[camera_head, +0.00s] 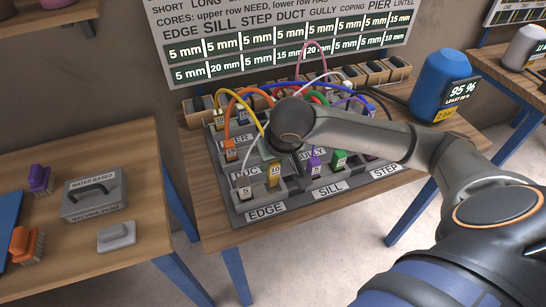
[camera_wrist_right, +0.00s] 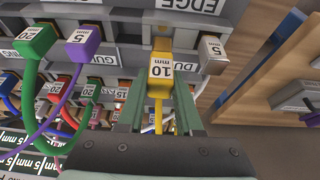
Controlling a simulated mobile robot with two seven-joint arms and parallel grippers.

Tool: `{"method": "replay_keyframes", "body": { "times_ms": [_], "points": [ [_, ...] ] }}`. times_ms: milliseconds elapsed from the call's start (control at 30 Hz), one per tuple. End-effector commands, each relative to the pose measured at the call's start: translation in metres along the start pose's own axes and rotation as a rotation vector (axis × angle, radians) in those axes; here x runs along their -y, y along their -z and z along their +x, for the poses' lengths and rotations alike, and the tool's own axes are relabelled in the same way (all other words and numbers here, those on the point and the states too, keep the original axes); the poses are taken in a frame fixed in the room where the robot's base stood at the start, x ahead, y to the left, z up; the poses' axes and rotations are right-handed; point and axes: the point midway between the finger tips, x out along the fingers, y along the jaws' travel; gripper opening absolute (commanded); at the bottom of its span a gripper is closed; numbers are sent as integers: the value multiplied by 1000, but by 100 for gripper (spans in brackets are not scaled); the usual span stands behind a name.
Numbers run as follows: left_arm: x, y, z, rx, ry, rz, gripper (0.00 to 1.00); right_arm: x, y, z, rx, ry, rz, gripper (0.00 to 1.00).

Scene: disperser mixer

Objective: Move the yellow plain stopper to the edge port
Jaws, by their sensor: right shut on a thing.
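The yellow stopper (camera_wrist_right: 160,68), marked 10 mm, sits between the two fingers of my right gripper (camera_wrist_right: 159,90). The gripper is shut on it. In the head view the yellow stopper (camera_head: 274,174) is upright at the port block behind the EDGE label (camera_head: 266,211); whether it is seated in a port I cannot tell. A grey 5 mm plug (camera_head: 245,191) stands to its left; this plug also shows in the wrist view (camera_wrist_right: 212,52). My right wrist hides most of the gripper in the head view. My left gripper is not in view.
Purple (camera_head: 314,164) and green (camera_head: 339,160) plugs stand at the SILL block. Several coloured cables arch over the board behind my wrist. A blue container (camera_head: 440,82) stands at the right. The left table holds a grey caddy (camera_head: 94,195) and brushes.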

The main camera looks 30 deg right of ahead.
Motion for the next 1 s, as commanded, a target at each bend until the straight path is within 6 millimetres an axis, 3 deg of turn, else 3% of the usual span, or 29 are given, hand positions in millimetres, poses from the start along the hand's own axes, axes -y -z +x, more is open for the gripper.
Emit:
{"method": "replay_keyframes", "body": {
  "times_ms": [1000],
  "points": [
    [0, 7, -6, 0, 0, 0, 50, 0, -1, 2, 1, 0, 0, 0]
  ]
}}
